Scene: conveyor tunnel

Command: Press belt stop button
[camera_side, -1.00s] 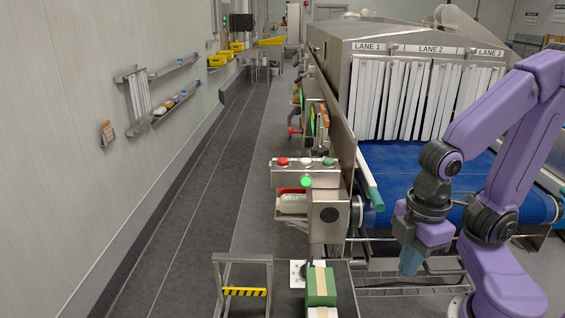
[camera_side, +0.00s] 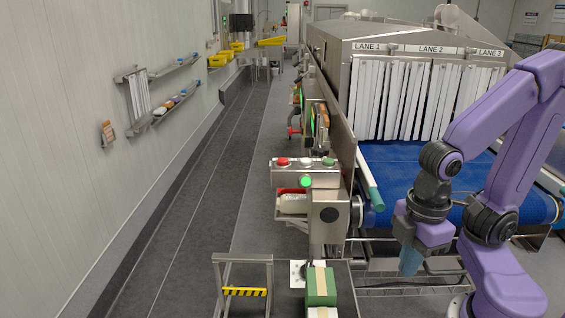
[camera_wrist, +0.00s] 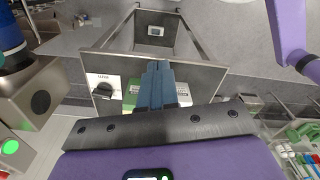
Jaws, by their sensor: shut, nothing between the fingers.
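A steel control box (camera_side: 305,172) stands at the left front corner of the conveyor. On its top sit a red button (camera_side: 282,162), a white button (camera_side: 306,161) and a green button (camera_side: 329,161). A green light (camera_side: 306,182) glows on its front. My gripper (camera_side: 410,262) points down in front of the belt, to the right of the box and below its buttons. Its blue fingers also show in the wrist view (camera_wrist: 156,85), closed together with nothing between them. The wrist view does not show the red button clearly.
The blue belt (camera_side: 420,165) leads to a tunnel with white strip curtains (camera_side: 425,100). A green carton (camera_side: 320,286) stands at the front. A steel frame with a yellow-black striped bar (camera_side: 244,292) is to its left. The floor aisle at left is clear.

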